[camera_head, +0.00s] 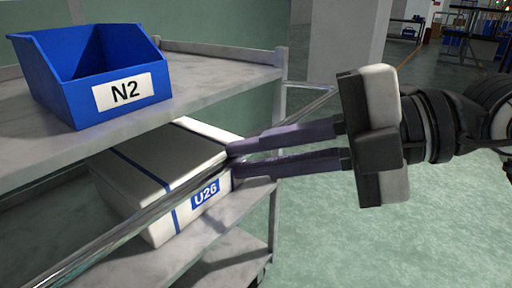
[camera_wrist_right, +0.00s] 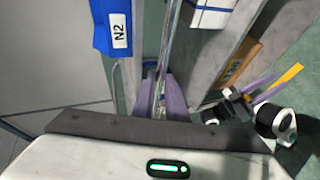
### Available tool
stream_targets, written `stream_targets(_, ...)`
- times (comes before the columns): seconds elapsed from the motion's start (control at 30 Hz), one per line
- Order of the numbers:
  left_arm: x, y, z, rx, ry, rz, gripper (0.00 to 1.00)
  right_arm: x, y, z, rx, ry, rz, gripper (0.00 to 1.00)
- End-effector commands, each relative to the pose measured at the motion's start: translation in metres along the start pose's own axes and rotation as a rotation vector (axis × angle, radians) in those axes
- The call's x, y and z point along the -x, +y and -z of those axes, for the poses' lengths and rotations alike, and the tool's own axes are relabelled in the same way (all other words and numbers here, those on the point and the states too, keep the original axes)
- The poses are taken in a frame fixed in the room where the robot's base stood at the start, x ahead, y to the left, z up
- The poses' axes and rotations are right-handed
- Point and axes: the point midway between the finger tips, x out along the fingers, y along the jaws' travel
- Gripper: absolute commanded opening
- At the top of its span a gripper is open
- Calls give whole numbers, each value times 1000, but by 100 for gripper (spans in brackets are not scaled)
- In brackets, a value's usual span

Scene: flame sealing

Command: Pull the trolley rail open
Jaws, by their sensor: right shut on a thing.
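The trolley rail (camera_head: 125,226) is a thin metal bar running from the lower left of the head view up to the right along the trolley's near side. My right gripper (camera_head: 233,160) comes in from the right, with its purple fingers closed around the rail, one above and one below. In the right wrist view, the rail (camera_wrist_right: 166,45) runs down between the fingers of the right gripper (camera_wrist_right: 160,88). What looks like my left gripper (camera_wrist_right: 268,84) shows at the right of that view; its opening is unclear. It is outside the head view.
A blue bin (camera_head: 85,75) marked N2 stands on the trolley's upper shelf (camera_head: 215,82). A white box (camera_head: 150,165) marked U26 with blue straps sits on the shelf below, behind the rail. A brown box (camera_wrist_right: 240,62) shows in the wrist view. The green floor (camera_head: 345,240) at right is clear.

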Motion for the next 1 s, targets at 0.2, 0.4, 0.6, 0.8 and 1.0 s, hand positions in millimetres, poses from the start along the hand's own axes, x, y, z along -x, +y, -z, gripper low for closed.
stream_targets(0.2,0,0,0,1,2,-1,31,0,-1,0,-1,0,1,0)
stream_targets(0.4,0,0,0,1,2,-1,31,0,-1,0,-1,0,1,14)
stream_targets(0.6,0,0,0,1,2,-1,31,0,0,0,0,0,-1,31)
stream_targets(0.8,0,0,0,1,2,-1,31,0,0,0,0,0,-2,31)
stream_targets(1.0,2,0,2,-1,0,1,31,11,1,-1,-2,-3,-3,31)
